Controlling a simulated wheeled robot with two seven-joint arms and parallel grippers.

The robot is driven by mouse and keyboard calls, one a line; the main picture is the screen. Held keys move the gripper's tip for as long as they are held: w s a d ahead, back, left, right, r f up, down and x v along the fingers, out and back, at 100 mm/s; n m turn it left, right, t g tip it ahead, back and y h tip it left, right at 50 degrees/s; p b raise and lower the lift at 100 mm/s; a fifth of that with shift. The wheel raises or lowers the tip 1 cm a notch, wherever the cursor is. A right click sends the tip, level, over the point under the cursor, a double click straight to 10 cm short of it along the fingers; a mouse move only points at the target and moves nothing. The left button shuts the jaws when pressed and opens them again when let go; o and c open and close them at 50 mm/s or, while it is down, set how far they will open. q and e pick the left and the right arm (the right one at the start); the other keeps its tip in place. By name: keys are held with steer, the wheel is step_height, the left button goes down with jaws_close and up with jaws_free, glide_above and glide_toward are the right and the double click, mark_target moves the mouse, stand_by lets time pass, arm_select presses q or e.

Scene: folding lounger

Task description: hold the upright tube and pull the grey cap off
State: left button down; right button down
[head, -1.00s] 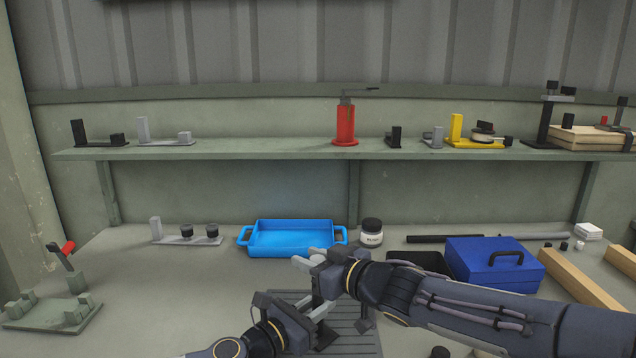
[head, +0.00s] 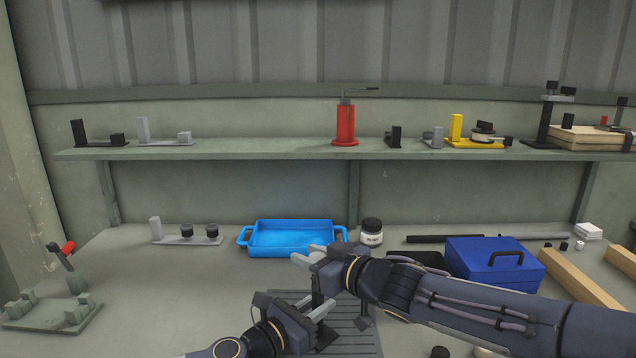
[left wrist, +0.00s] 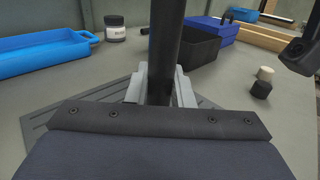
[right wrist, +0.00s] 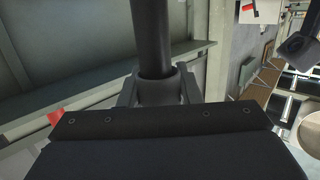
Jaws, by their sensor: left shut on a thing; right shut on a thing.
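The black tube (left wrist: 166,50) stands upright in the left wrist view, and my left gripper (head: 322,310) is shut around it low down. My right gripper (head: 312,256) is above the left one and is shut on the grey cap (right wrist: 158,90). In the right wrist view the tube (right wrist: 151,38) runs into the cap's open end, so the cap is still around the tube's end. How deep the tube sits in it cannot be told. In the head view my grippers and arm hide most of the tube and cap.
A ribbed grey mat (head: 355,338) lies under the grippers. A blue tray (head: 290,252) and a labelled jar (head: 371,236) stand behind. A black open bin (left wrist: 192,48) and a blue toolbox (head: 493,268) are to the right. The bench at left centre is clear.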

arm_select(q)
steer(key=shift+f, duration=0.25)
arm_select(e)
steer(key=shift+r, duration=2.5)
arm_select(q)
steer(key=c, duration=1.4)
jaws_free()
steer(key=shift+w, duration=0.1)
arm_select(e)
steer(key=shift+w, duration=0.1)
arm_select(q)
steer(key=shift+o, duration=1.1)
steer(key=shift+r, duration=0.15)
steer(key=shift+v, duration=4.55)
arm_select(e)
steer(key=shift+r, duration=0.15)
